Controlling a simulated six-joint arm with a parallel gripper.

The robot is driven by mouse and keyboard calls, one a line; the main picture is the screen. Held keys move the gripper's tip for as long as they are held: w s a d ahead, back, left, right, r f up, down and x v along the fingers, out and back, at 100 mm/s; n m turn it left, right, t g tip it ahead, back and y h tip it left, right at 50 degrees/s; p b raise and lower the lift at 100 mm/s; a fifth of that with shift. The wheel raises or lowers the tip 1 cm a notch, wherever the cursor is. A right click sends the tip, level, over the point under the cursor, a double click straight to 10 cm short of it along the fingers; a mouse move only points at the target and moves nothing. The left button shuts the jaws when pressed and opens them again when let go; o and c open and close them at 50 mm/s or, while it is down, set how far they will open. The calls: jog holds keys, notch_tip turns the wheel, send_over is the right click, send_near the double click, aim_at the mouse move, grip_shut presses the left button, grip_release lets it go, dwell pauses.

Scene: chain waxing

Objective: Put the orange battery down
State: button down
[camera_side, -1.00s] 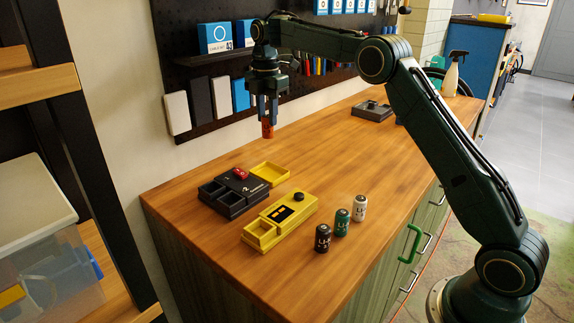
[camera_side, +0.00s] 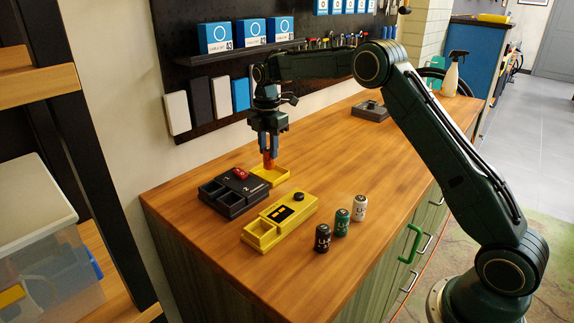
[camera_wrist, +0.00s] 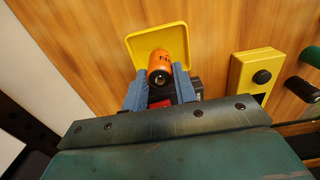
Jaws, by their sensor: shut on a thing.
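The orange battery (camera_side: 268,161) is between the fingertips of my gripper (camera_side: 268,152), which is shut on it. In the side view it hangs upright over the yellow tray (camera_side: 284,171) at the back of the dark tester box. The wrist view shows the orange battery (camera_wrist: 160,62) held between the blue fingers (camera_wrist: 160,86), in front of the yellow tray (camera_wrist: 134,40). I cannot tell whether its lower end touches the tray floor.
A dark box (camera_side: 231,207) with compartments and a red piece (camera_side: 240,173) adjoins the tray. A yellow device (camera_side: 290,212) with a black knob stands in front. Black (camera_side: 322,238), green (camera_side: 341,222) and white (camera_side: 359,208) batteries stand to the right.

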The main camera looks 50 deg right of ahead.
aim_at(268, 149)
jog(key=shift+f, duration=1.3)
jog(key=shift+f, duration=0.1)
jog(key=c, duration=1.1)
grip_release()
notch_tip(268, 149, up, 12)
jog(key=shift+f, duration=0.1)
jog(key=shift+r, duration=0.25)
